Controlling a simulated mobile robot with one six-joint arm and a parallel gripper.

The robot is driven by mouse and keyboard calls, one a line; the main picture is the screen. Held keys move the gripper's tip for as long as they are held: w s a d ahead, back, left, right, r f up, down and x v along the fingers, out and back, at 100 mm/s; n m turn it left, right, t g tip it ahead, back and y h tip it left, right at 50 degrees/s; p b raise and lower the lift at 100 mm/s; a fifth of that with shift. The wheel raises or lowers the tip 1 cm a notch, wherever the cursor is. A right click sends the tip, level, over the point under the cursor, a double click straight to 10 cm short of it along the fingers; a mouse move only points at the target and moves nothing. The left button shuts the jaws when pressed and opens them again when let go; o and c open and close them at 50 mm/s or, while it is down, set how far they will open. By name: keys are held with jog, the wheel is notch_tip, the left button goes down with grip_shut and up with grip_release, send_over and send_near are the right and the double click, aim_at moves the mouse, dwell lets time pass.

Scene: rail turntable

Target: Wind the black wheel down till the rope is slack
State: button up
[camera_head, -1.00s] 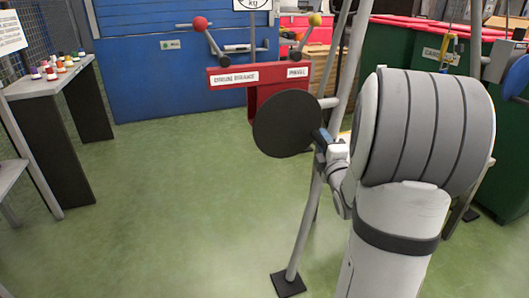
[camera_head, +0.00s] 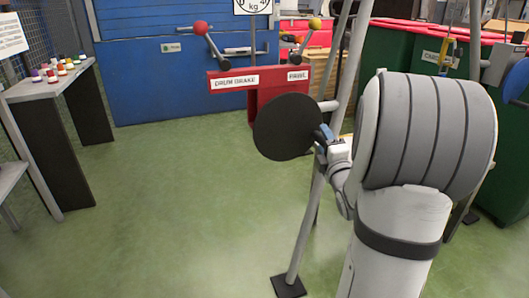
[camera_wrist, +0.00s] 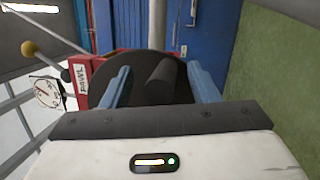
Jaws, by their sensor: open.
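The black wheel (camera_head: 288,125) is a flat disc on the metal frame, and my gripper (camera_head: 327,137) is at its right edge in the head view. In the wrist view the wheel (camera_wrist: 108,80) fills the space beyond my gripper (camera_wrist: 160,80). A dark cylindrical handle (camera_wrist: 166,74) stands out from the wheel between my two blue fingers, with gaps on both sides, nearer the right finger. My gripper is open and holds nothing. I cannot make out the rope or how tight it is.
A red bracket (camera_head: 284,75) labelled drum brake and pawl carries a red-knobbed lever (camera_head: 200,27) and a yellow-knobbed lever (camera_head: 315,24). A dial marked kg (camera_head: 252,5) is above. Grey frame legs (camera_head: 299,245) stand near my arm. Open green floor lies left.

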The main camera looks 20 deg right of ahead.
jog(key=d+r+v, duration=0.1)
jog(key=v, duration=0.6)
jog(key=shift+s, duration=0.6)
jog(key=shift+d, duration=0.15)
